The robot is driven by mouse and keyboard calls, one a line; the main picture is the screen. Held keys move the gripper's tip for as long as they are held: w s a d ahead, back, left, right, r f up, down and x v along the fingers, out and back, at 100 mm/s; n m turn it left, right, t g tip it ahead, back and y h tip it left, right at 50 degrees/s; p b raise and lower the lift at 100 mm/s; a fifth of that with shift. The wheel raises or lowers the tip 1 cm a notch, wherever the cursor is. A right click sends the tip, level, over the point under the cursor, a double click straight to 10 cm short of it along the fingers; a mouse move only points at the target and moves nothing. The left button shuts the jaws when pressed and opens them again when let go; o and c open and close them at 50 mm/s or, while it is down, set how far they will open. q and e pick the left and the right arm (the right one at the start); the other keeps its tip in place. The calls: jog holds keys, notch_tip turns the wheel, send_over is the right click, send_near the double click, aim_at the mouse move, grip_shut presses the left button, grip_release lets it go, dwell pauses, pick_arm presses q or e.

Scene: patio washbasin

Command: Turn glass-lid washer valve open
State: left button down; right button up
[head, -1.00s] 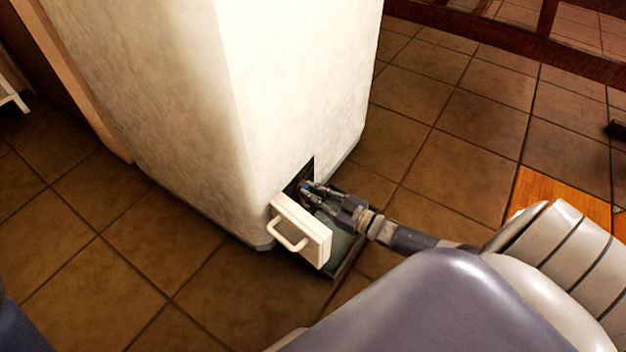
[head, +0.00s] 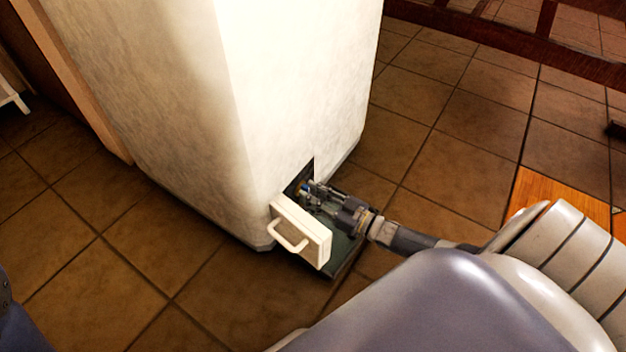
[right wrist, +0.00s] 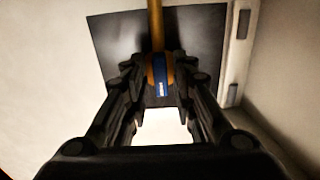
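The valve has a blue handle (right wrist: 161,77) on an orange body, on an orange pipe (right wrist: 157,25) that comes down from above. In the head view only a small bit of blue shows by the opening (head: 304,187). My right gripper (right wrist: 160,72) points into the opening, one finger on each side of the valve. Its fingertips are drawn in and appear to touch the orange body. It also shows in the head view (head: 308,192). The blue handle lies roughly in line with the pipe. My left gripper is not in view.
A white panel with a handle (head: 300,232) stands out before the opening, beside my gripper. A dark greenish panel (head: 345,255) lies below my gripper. The tall pale basin pillar (head: 290,90) holds the opening. Tiled floor (head: 210,300) around it is clear.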

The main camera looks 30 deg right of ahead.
dwell(0.3)
jog(key=v, duration=1.2)
